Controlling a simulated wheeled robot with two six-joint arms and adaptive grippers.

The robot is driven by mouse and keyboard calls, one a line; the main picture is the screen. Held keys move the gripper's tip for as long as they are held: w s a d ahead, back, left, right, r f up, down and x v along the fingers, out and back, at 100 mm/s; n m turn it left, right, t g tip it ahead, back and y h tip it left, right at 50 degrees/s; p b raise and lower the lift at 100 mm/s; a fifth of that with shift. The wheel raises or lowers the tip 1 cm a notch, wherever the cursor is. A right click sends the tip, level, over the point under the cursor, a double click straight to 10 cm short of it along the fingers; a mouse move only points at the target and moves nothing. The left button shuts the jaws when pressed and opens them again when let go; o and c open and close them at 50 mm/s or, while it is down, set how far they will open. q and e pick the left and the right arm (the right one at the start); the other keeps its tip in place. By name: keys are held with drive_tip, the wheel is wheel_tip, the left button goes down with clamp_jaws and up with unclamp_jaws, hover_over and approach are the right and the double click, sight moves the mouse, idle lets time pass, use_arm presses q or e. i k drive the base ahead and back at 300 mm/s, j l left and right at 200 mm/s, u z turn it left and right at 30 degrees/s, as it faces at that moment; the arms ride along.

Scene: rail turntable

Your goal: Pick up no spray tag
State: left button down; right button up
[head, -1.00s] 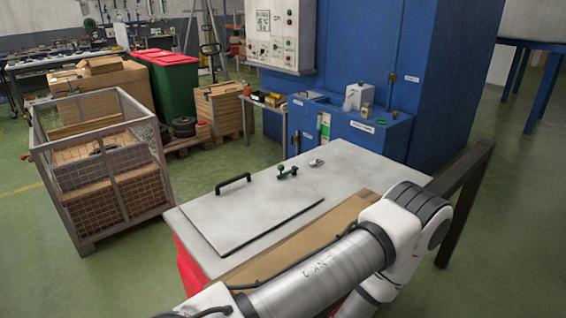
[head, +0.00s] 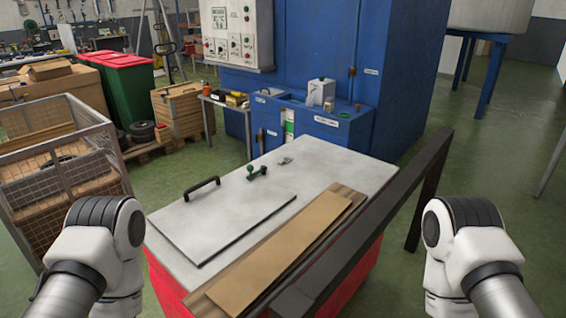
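I cannot make out a tag that reads "no spray"; small lettering is too small to read. Small white labels show on the blue cabinet (head: 345,143), one on its front edge (head: 326,121). A small green mark (head: 344,115) is on its top. On the grey-topped table are a small metallic piece (head: 286,160) and a green-knobbed clamp-like piece (head: 258,173). Neither of my grippers is in view; only parts of my two arms show at the lower left and lower right.
The table holds a flat lid plate (head: 225,217) with a black handle (head: 202,188) and brown boards (head: 285,250). A dark rail (head: 370,222) runs along its right side. A wire crate (head: 60,170) stands left. Green floor is open at right.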

sight(287, 160)
drive_tip(key=i+l+z, duration=0.4)
drive_tip(key=l, duration=0.15)
drive_tip(key=i+l+z, duration=0.65)
drive_tip(key=i+z, duration=0.2)
drive_tip(key=i, duration=0.15)
drive_tip(key=i+l, duration=0.1)
drive_tip(key=i, duration=1)
drive_tip(key=i+l, duration=0.1)
drive_tip(key=i, duration=0.95)
drive_tip(key=i+u, duration=0.4)
drive_tip(key=i+l+u, duration=0.15)
drive_tip(key=i+u, duration=0.25)
drive_tip(key=i+l+u, duration=0.25)
drive_tip(key=u, duration=0.2)
drive_tip(key=i+u, duration=0.2)
drive_tip(key=u, duration=0.25)
drive_tip(key=i+u, duration=0.2)
drive_tip(key=u, duration=0.2)
drive_tip(key=i+u, duration=0.2)
drive_tip(key=u, duration=0.25)
drive_tip(key=i+l+u, duration=0.15)
drive_tip(key=u, duration=0.25)
drive_tip(key=i+l+u, duration=0.15)
drive_tip(key=u, duration=0.3)
drive_tip(key=i+l+u, duration=0.1)
drive_tip(key=l+u, duration=0.3)
drive_tip(key=i+l+u, duration=0.1)
drive_tip(key=u, duration=0.35)
drive_tip(key=l, duration=0.1)
